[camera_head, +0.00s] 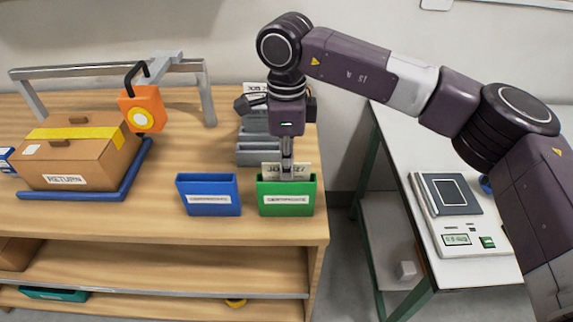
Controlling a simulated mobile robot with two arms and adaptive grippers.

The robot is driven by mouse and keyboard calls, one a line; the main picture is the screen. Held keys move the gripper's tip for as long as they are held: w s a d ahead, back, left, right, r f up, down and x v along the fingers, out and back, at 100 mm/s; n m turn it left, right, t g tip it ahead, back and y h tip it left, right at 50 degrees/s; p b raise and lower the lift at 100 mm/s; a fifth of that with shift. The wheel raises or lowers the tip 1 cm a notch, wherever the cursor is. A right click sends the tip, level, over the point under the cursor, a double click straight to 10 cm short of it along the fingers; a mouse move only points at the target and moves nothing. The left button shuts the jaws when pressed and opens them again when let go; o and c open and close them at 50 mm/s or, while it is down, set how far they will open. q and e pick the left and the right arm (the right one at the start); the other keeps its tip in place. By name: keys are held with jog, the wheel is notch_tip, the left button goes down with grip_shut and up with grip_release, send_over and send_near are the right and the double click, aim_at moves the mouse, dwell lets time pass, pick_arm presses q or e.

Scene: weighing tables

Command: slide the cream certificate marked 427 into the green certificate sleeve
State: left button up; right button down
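The green certificate sleeve (286,204) stands upright near the front right edge of the wooden table. A cream certificate (271,169) stands upright at the sleeve's opening, its top part above the front wall; its printed text reads JOB and a number partly covered by my gripper. Its lower part is hidden by the sleeve. My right gripper (287,168) points straight down over the sleeve, its fingers close together on the certificate. My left gripper is out of view.
A blue certificate sleeve (209,195) stands just left of the green one. A grey stepped rack (258,150) with another card is behind my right gripper.

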jog(key=c, duration=2.1)
grip_release()
notch_tip(320, 180, up, 12)
jog(key=shift+r, duration=0.1)
